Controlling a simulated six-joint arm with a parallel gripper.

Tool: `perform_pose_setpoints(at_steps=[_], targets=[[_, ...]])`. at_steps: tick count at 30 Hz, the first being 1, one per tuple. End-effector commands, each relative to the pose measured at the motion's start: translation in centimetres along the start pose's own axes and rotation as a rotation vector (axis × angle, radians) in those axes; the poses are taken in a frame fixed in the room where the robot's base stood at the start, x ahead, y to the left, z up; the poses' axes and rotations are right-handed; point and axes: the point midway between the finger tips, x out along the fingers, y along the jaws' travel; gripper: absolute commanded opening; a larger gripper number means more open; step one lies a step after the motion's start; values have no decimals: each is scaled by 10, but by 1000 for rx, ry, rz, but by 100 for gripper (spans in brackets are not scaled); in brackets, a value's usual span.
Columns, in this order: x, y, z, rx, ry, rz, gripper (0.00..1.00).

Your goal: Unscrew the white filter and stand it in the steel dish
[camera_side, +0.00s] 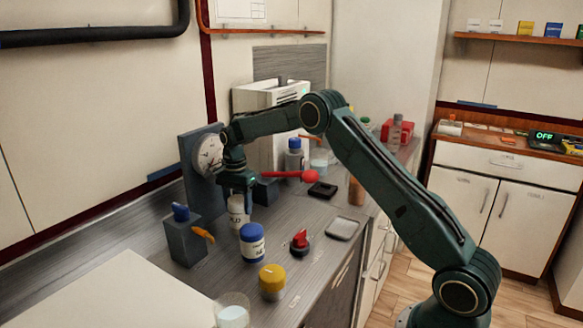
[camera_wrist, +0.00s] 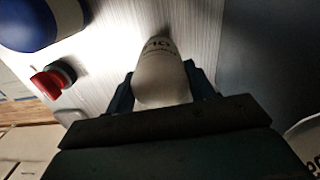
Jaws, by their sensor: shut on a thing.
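The white filter (camera_side: 237,214) is a pale cylinder with dark print, below my gripper (camera_side: 238,188) in the side view. In the wrist view the filter (camera_wrist: 160,75) sits between the two fingers of my gripper (camera_wrist: 160,90), which is shut on it. I cannot tell whether its lower end touches the counter or whether it is joined to anything. A shallow grey square dish (camera_side: 343,229), perhaps the steel dish, lies on the counter to the right and looks empty.
A blue-lidded jar (camera_side: 252,243) stands just in front of the filter, with a red knob (camera_side: 300,242) to its right. A yellow-lidded jar (camera_side: 272,282) and a clear beaker (camera_side: 233,311) are nearer. A grey block (camera_side: 187,240) stands left; a black tray (camera_side: 322,190) lies behind.

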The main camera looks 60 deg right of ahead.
Motion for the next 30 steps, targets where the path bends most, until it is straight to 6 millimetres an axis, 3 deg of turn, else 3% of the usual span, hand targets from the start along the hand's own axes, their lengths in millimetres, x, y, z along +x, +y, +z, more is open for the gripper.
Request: perform_pose_setpoints(at_steps=[30], targets=[[-29, 0, 0, 1, 1, -2, 30]])
